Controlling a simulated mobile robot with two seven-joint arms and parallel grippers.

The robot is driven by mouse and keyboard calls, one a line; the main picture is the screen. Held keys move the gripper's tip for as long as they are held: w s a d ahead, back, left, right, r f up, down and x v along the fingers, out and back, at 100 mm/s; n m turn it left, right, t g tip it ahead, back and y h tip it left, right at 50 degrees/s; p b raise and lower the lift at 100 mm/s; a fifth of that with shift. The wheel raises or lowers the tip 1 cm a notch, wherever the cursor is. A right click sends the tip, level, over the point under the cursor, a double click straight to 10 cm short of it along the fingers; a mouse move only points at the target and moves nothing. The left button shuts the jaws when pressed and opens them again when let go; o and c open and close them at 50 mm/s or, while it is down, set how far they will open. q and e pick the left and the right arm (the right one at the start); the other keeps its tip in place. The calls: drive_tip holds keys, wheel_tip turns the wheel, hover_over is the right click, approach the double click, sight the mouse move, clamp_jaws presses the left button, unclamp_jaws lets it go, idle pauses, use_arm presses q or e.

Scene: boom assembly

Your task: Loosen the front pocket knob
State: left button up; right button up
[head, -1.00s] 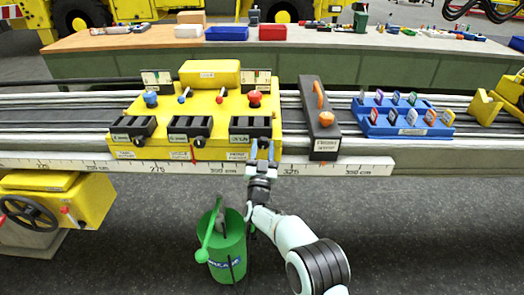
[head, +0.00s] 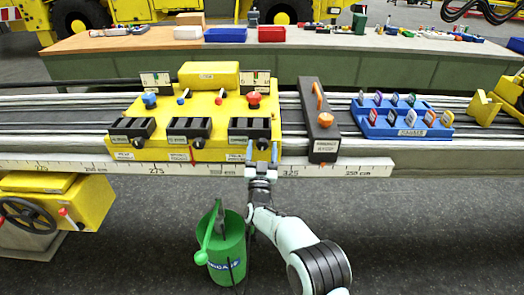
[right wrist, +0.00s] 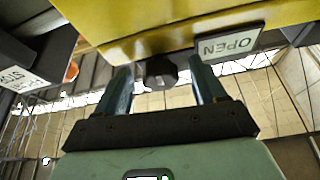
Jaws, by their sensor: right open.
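The front pocket knob (right wrist: 161,73) is a small dark faceted knob under the front edge of the yellow fixture (right wrist: 150,25) in the right wrist view. My right gripper (right wrist: 161,80) is open, with one blue-grey finger on each side of the knob and a visible gap to both. In the head view, the right gripper (head: 261,153) is at the front of the yellow fixture (head: 218,105), below its rightmost black pocket (head: 250,129). The knob is too small to make out there. My left gripper is not in view.
An "OPEN" label (right wrist: 230,44) is beside the knob. A dark block with an orange handle (head: 318,120) stands right of the fixture, then a blue rack (head: 408,131) of coloured tags. A ruler strip (head: 340,169) runs along the front edge. A green bin (head: 227,262) stands below.

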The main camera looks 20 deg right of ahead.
drive_tip(key=v, duration=1.3)
drive_tip(key=shift+s, duration=0.2)
drive_tip(key=shift+a, duration=0.1)
